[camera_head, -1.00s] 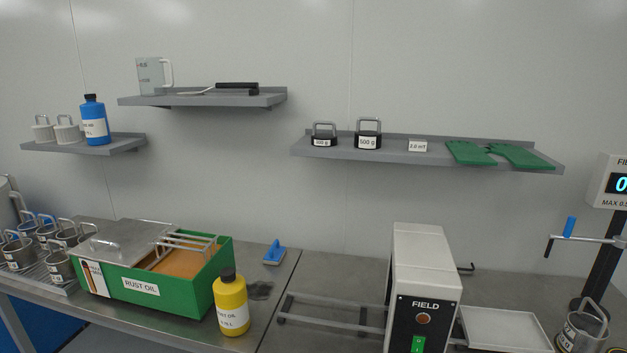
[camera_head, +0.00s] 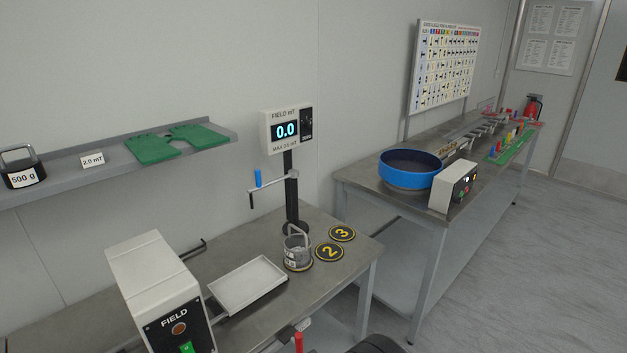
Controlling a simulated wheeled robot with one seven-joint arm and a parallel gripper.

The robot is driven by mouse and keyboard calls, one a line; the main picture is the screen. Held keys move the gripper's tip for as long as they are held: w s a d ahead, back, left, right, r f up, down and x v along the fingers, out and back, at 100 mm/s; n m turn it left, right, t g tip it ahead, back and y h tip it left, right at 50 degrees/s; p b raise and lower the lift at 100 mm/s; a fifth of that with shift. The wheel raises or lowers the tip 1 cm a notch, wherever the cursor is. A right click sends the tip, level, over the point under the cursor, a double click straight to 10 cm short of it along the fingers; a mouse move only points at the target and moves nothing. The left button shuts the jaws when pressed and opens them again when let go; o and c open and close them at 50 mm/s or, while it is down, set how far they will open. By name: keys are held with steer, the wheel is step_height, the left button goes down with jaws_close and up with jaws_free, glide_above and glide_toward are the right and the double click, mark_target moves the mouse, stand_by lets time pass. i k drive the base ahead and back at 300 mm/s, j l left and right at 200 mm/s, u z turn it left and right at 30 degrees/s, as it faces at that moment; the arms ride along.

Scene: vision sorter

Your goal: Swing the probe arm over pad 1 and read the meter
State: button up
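The field meter (camera_head: 286,131) reads 0.0 and is marked FIELD mT, MAX 0.5 mT. It sits on a dark post (camera_head: 291,200). The probe arm (camera_head: 272,185) reaches left from the post, with a blue grip (camera_head: 258,178) on top and a short tip hanging at its left end. Pad 2 (camera_head: 329,252) and pad 3 (camera_head: 342,233) lie right of the basket. No pad marked 1 shows; the spot under the basket is hidden. My gripper is not in view.
A white FIELD unit (camera_head: 157,280) with a green switch and a white tray (camera_head: 247,285) stand left of the basket. A shelf (camera_head: 110,178) is above. A second bench with a blue bowl (camera_head: 409,170) stands right, past a gap.

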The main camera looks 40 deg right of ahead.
mark_target(272, 183)
steer(key=z, duration=0.65)
steer(key=i+l+u, duration=0.2)
steer(key=u, duration=0.3)
steer(key=i+l+u, duration=0.25)
steer(key=u, duration=0.2)
steer(key=i+l+u, duration=0.15)
steer(key=l+u, duration=0.35)
steer(key=i+l+u, duration=0.1)
steer(key=l+u, duration=0.2)
steer(key=u, duration=0.15)
